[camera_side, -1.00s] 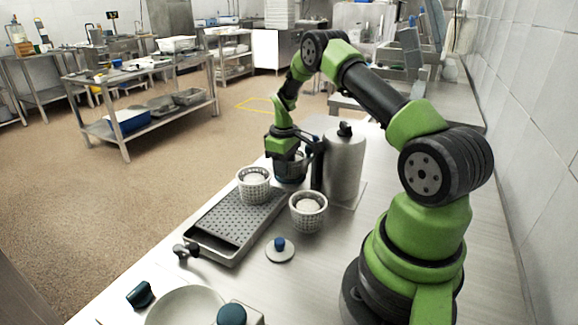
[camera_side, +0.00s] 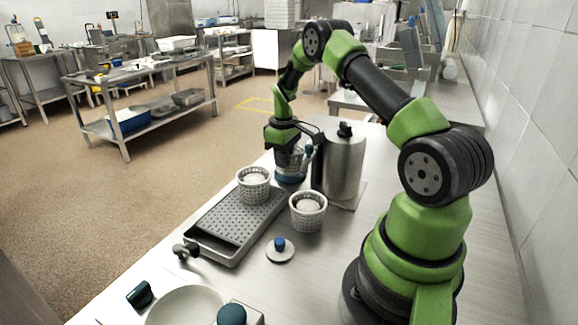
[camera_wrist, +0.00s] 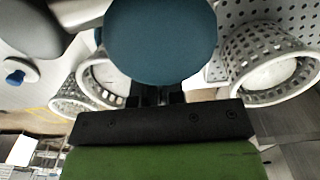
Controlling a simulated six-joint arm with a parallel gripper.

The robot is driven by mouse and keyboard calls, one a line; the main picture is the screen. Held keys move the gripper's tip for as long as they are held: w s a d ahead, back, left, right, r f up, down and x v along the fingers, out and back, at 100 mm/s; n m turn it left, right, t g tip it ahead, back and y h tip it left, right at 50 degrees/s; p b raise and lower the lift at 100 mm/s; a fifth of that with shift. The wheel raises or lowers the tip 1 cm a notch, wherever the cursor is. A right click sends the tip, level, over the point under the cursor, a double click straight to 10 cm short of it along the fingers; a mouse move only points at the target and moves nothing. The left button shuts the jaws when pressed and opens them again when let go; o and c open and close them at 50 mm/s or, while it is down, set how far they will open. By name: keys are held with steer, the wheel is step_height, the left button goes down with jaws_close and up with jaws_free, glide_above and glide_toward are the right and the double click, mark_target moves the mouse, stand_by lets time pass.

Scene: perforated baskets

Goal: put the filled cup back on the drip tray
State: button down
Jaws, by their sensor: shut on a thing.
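My gripper (camera_side: 285,145) points down at the far end of the table, beside the steel cylinder. It is shut on a teal rounded thing (camera_wrist: 160,40), which fills the top middle of the wrist view; what it belongs to I cannot tell. In the side view a pale cup-like thing with a blue lower part (camera_side: 291,172) shows just below the gripper, partly hidden. The grey perforated drip tray (camera_side: 232,219) lies to the front left. A white perforated basket with pale contents (camera_side: 254,186) stands at its far end. Another such basket (camera_side: 307,214) stands right of the tray.
A steel cylinder (camera_side: 345,166) with a black knob stands close right of my gripper. A round disc with a blue knob (camera_side: 280,250) lies right of the tray. A pale bowl (camera_side: 185,306) and a teal knob (camera_side: 231,314) are at the front.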

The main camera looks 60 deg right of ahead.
steer(key=shift+r, duration=2.4)
steer(key=shift+r, duration=0.2)
step_height(320, 180, up, 9)
glide_above(284, 172)
steer(key=w+a+h, duration=0.1)
steer(key=w+a, duration=0.1)
steer(key=a, duration=2.1)
steer(key=shift+w+d+f, duration=0.1)
steer(key=shift+f, duration=3.35)
steer(key=shift+w+f, duration=0.1)
steer(key=shift+f, duration=3.35)
steer(key=shift+f, duration=0.6)
